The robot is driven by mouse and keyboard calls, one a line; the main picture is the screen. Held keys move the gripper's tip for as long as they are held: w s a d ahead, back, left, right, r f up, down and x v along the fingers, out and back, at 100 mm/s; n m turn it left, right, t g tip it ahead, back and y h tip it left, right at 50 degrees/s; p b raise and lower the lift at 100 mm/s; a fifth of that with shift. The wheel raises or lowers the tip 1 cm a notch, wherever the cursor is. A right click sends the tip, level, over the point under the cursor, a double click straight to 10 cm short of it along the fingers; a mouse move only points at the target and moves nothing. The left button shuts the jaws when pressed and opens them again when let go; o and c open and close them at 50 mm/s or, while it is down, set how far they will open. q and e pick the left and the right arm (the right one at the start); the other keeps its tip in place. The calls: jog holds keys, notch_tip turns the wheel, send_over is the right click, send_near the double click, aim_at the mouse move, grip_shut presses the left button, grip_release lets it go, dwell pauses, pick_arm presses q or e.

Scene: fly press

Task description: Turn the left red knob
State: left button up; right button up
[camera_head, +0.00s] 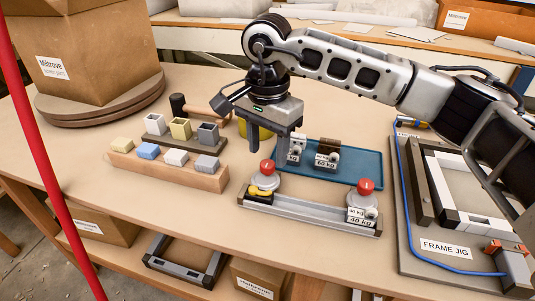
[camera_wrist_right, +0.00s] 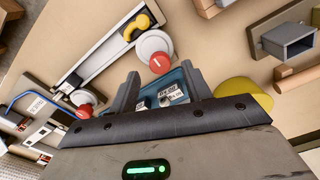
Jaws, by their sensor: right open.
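The left red knob (camera_head: 267,167) sits on a round grey base at the left end of a grey rail (camera_head: 312,211), beside a small yellow part (camera_head: 260,191). It also shows in the wrist view (camera_wrist_right: 160,63), just beyond the fingertips. A second red knob (camera_head: 366,186) stands at the rail's right end, above 40 kg labels. My right gripper (camera_head: 268,148) is open and empty, pointing down above and slightly behind the left knob. Its two fingers also show in the wrist view (camera_wrist_right: 160,88), apart from the knob. My left gripper is not in view.
A blue tray (camera_head: 345,173) with labelled weights lies behind the rail. A wooden block with coloured pieces (camera_head: 168,172) stands left. A yellow round object (camera_wrist_right: 243,91) is near the gripper. The frame jig (camera_head: 445,247) is right; a red pole (camera_head: 45,150) crosses the left side.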

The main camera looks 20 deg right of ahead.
aim_at(267, 163)
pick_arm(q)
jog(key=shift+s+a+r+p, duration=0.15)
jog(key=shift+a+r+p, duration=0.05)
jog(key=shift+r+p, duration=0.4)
pick_arm(e)
notch_tip(267, 163, up, 13)
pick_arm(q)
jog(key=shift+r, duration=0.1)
pick_arm(e)
jog(key=shift+r, duration=0.1)
